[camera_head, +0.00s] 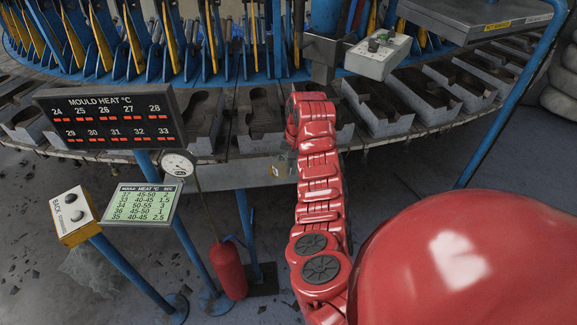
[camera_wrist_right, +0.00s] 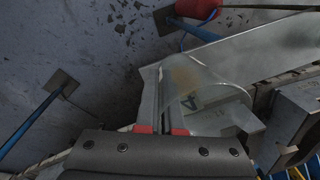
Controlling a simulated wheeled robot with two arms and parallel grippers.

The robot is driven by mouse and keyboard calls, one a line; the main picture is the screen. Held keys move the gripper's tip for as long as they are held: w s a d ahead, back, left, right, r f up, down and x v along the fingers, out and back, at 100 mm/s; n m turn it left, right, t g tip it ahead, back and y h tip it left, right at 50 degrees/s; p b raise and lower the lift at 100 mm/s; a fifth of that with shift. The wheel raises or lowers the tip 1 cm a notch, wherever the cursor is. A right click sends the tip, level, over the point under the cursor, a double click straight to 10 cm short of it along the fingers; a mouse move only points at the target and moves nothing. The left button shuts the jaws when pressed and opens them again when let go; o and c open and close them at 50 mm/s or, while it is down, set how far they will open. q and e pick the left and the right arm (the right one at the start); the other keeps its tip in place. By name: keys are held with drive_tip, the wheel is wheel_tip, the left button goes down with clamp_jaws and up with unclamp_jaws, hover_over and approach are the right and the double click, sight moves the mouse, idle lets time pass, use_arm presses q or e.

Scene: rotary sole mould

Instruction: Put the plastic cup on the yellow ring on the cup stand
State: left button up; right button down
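A clear plastic cup (camera_wrist_right: 215,100) shows in the right wrist view, tilted in the picture, just beyond and to the right of my right gripper (camera_wrist_right: 162,118). The gripper's two fingers, with red pads at their bases, stand a little apart. The right finger overlaps the cup's edge; I cannot tell whether the cup wall is between them. In the head view my red right arm hides the gripper and cup. My left gripper is out of view.
A row of grey moulds (camera_head: 377,105) lies along the round machine's edge. A mould heat display (camera_head: 108,116), a dial gauge (camera_head: 179,164) and a small green-lit screen (camera_head: 142,204) stand at left. A red extinguisher (camera_head: 230,270) and blue posts are below.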

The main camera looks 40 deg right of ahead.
drive_tip(key=w, duration=0.1)
drive_tip(key=w+d+b, duration=0.1)
drive_tip(key=shift+w+d+f, duration=0.1)
drive_tip(key=shift+w+f, duration=0.05)
drive_tip(key=shift+w, duration=0.15)
drive_tip(key=shift+w+d+f+b, duration=0.15)
drive_tip(key=shift+w+d+b, duration=0.15)
drive_tip(key=shift+w, duration=0.25)
drive_tip(key=shift+w+d, duration=0.2)
drive_tip(key=shift+w, duration=0.25)
wheel_tip(320, 180, down, 3)
drive_tip(key=shift+r+p, duration=0.1)
drive_tip(key=shift+p, duration=0.85)
drive_tip(key=shift+f, duration=0.25)
drive_tip(key=shift+f, duration=0.1)
